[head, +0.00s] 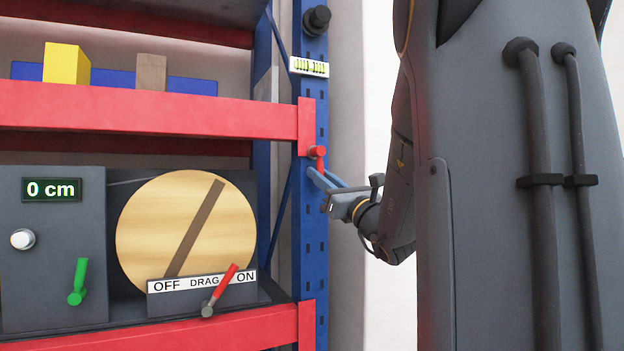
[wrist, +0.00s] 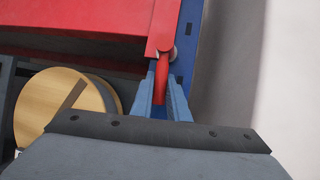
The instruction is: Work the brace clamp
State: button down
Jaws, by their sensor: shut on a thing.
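The brace clamp appears to be the small red lever (head: 318,157) on the blue upright (head: 312,226), by the end of the upper red beam. Its handle hangs down from a pivot at the top. In the wrist view the red lever (wrist: 162,66) shows between the two blue fingers of my gripper (wrist: 161,97). In the head view my gripper (head: 318,177) reaches the lever from the right, and its fingers are closed around the lower part of the handle. The fingers hide some of the handle's lower end.
A spirit level (head: 309,67) and black knob (head: 316,20) sit higher on the upright. At left are a "0 cm" display (head: 51,189), green lever (head: 78,281), wooden disc (head: 165,225) and red drag lever (head: 220,290) leaning toward ON. A yellow block (head: 67,64) stands above.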

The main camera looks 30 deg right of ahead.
dwell(0.3)
jog(key=c, duration=1.7)
grip_release()
jog(key=b+v, duration=0.2)
jog(key=v, duration=0.5)
jog(key=shift+s+f, duration=0.2)
jog(key=shift+s, duration=0.2)
